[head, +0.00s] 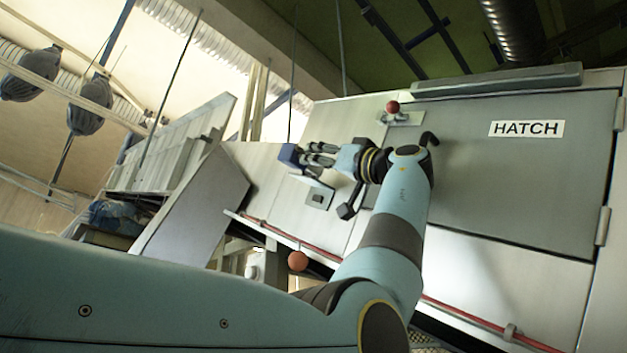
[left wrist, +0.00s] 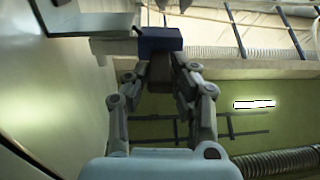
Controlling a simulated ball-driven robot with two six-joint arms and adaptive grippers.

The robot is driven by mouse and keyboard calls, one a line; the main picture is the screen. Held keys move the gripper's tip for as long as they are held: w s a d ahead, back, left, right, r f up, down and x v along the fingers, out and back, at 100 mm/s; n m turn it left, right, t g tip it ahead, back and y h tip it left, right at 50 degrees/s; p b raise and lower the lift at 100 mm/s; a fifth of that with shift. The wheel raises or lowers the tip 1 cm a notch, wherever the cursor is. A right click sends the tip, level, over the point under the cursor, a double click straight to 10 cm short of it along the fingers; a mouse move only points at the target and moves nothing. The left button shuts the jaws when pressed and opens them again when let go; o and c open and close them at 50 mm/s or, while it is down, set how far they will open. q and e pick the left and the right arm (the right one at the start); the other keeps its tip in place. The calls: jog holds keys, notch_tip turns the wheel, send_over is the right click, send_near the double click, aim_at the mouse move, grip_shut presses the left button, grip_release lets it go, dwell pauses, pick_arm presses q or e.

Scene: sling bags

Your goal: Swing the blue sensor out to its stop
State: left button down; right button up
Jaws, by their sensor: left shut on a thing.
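The blue sensor (head: 291,156) is a small dark blue block beside the pale panel, left of the hatch. My left gripper (head: 303,158) reaches it from the right, with its fingers at the block. In the left wrist view the blue sensor (left wrist: 160,40) sits at the fingertips of my left gripper (left wrist: 160,62), which is shut on it. A light grey bracket plate (left wrist: 92,22) is close to the block in that view. It shows in the head view as a small bracket (head: 314,192) below the fingers. My right gripper is out of view.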

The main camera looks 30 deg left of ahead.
pick_arm(q)
jog(key=shift+w+d, duration=0.1)
dwell(0.4)
jog(key=c, duration=1.1)
grip_release()
jog(key=shift+r, duration=0.15)
notch_tip(320, 180, up, 10)
jog(key=shift+f, duration=0.2)
jog(key=shift+w, duration=0.1)
